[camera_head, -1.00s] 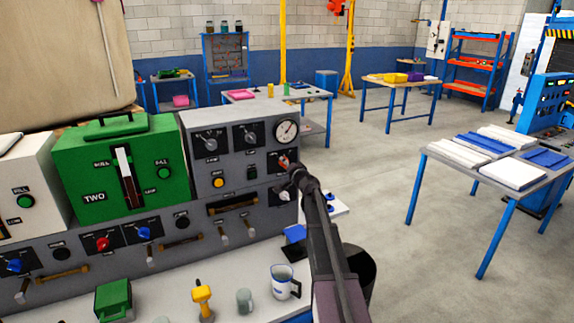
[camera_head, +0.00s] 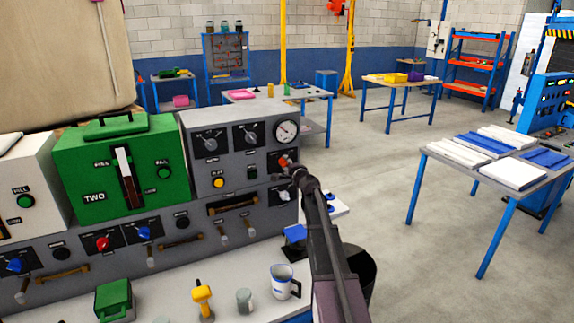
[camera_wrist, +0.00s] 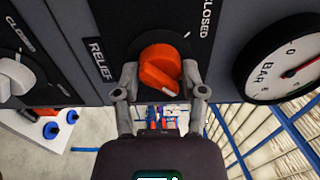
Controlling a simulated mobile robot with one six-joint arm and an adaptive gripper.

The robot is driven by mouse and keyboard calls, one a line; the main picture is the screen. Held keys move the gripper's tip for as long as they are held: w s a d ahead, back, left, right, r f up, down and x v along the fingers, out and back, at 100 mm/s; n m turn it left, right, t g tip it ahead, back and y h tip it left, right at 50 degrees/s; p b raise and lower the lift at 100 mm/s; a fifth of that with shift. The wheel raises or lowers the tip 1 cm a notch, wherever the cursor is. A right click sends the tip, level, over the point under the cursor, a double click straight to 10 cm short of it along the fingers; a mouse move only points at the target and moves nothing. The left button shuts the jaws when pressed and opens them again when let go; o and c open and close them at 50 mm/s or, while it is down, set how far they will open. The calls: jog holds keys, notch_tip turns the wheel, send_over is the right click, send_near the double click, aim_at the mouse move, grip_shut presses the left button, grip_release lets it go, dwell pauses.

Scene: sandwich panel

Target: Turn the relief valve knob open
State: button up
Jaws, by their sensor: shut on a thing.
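The relief valve knob (camera_wrist: 160,68) is orange-red and sits on a black plate marked RELIEF and CLOSED in the wrist view. My gripper (camera_wrist: 160,80) has one finger on each side of the knob and is shut on it. In the head view the knob (camera_head: 284,161) shows as a small red spot at the right end of the grey panel (camera_head: 232,185), below the round gauge. My gripper (camera_head: 293,169) reaches it from the right and partly hides it and its plate.
A pressure gauge marked BAR (camera_wrist: 295,65) is close beside the knob. A white knob (camera_wrist: 15,75) is on the other side. The bench below the panel holds a yellow drill (camera_head: 202,298), a mug (camera_head: 284,282) and a green box (camera_head: 113,298). Open floor lies to the right.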

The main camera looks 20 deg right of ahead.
jog(key=shift+w, duration=0.1)
jog(key=o, duration=1.2)
jog(key=shift+c, duration=0.2)
jog(key=s, duration=1.2)
jog(key=shift+d, duration=0.2)
